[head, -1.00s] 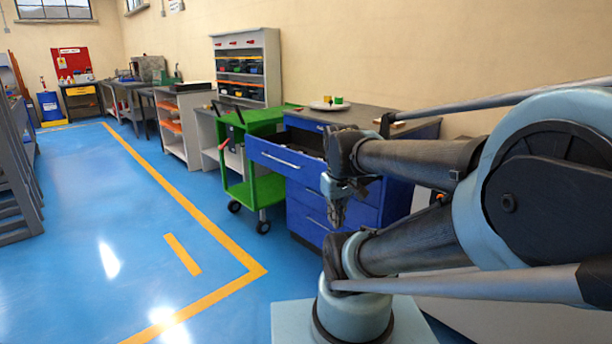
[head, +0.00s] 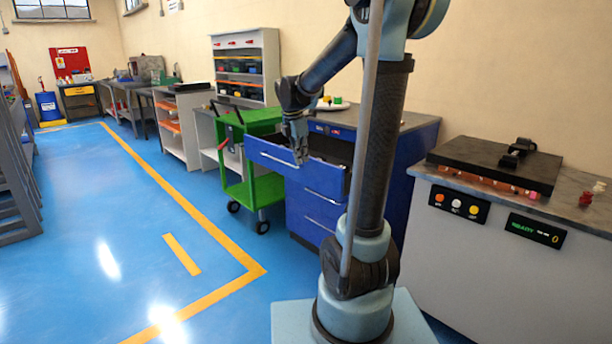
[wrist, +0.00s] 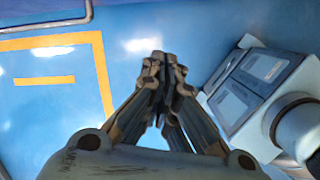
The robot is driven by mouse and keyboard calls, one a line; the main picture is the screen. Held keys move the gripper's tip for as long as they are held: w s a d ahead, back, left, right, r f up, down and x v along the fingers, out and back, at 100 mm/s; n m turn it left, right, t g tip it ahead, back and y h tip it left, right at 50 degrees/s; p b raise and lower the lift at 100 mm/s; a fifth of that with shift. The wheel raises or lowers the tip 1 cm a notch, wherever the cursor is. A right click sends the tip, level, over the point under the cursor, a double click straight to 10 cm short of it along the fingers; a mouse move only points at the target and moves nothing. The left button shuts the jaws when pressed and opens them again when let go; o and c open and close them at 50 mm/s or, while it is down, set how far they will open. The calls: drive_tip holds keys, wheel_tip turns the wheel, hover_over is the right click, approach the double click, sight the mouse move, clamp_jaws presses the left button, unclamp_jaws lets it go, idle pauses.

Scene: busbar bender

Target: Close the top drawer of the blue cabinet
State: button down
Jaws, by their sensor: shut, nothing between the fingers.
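The blue cabinet (head: 405,165) stands against the wall, in the middle of the head view. Its top drawer (head: 268,158) is pulled out toward the left, with its dark inside partly showing. A silver bar handle (head: 279,160) runs along the drawer front. The lower drawers (head: 322,204) are shut. My gripper (head: 300,158) points down in front of the drawer front, over the right part of its handle. I cannot tell whether it touches. In the wrist view my gripper (wrist: 165,60) is shut and empty above the blue floor. My arm hides part of the cabinet.
A green cart (head: 255,180) stands just left of the drawer. A grey bench (head: 480,240) with a black plate and buttons is at right. A plate with small items (head: 330,105) sits on the cabinet top. The blue floor (head: 90,220) at left is clear.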

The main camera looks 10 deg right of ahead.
sight(306, 172)
drive_tip(key=w+a+n, duration=0.2)
drive_tip(key=w+n, duration=0.1)
drive_tip(key=w, duration=0.2)
drive_tip(key=shift+w+d+f, duration=0.6)
drive_tip(key=shift+d+f, duration=0.25)
drive_tip(key=shift+f, duration=0.9)
drive_tip(key=shift+w+d+f, duration=0.65)
drive_tip(key=shift+d+f, duration=0.15)
drive_tip(key=shift+f, duration=0.9)
drive_tip(key=shift+w+d+f, duration=0.6)
drive_tip(key=shift+d+f, duration=0.25)
drive_tip(key=shift+f, duration=0.9)
